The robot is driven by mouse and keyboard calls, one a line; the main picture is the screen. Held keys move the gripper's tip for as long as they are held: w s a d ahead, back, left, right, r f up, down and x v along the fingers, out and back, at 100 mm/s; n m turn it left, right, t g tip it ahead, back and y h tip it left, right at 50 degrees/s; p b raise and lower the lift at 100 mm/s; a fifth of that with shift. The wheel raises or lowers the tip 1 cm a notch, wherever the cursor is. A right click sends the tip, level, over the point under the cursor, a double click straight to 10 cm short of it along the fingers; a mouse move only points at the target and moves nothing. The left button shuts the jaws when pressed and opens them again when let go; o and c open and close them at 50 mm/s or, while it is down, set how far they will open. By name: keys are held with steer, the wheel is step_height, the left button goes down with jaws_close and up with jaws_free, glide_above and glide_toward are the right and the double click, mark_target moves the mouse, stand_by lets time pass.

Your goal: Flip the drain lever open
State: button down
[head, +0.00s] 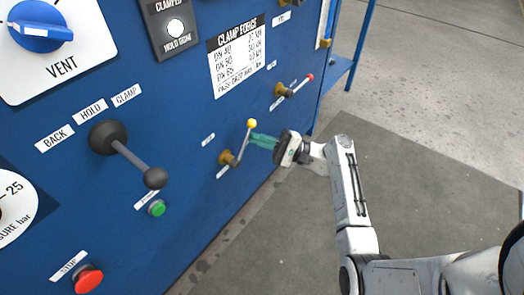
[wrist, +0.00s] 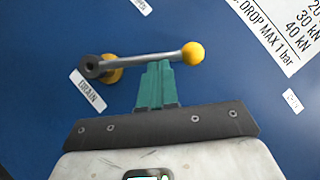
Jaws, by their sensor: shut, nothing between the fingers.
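The drain lever (head: 244,142) is a thin grey rod on a brass pivot, with a yellow ball at its end. In the head view it points up and slightly right from the pivot. In the wrist view the rod (wrist: 145,60) runs across the picture, with the yellow ball (wrist: 193,53) at right and a DRAIN label (wrist: 87,90) near the pivot at left. My gripper (head: 253,138) has green fingers, shut and empty, just right of the rod below the ball. In the wrist view the fingertips (wrist: 157,64) meet the rod's edge; I cannot tell whether they touch.
The blue panel (head: 190,105) also carries a red-tipped lever (head: 294,86) at upper right, a large black-knobbed lever (head: 132,158), a green button (head: 157,208), a red stop button (head: 88,279) and a blue vent knob (head: 40,28). Open floor lies right of the panel.

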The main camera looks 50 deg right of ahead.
steer(key=a+r+n+g+p, duration=0.1)
steer(key=n+p, duration=0.1)
steer(key=a+r+n+g+p, duration=0.1)
steer(key=a+n+p, duration=0.1)
steer(key=a+r+n+g+p, duration=0.1)
steer(key=n+g+p, duration=0.1)
steer(key=shift+s+a+r+n+h+p, duration=0.1)
steer(key=shift+a+n+h+p, duration=0.2)
steer(key=shift+n+h, duration=0.1)
stand_by(0.5)
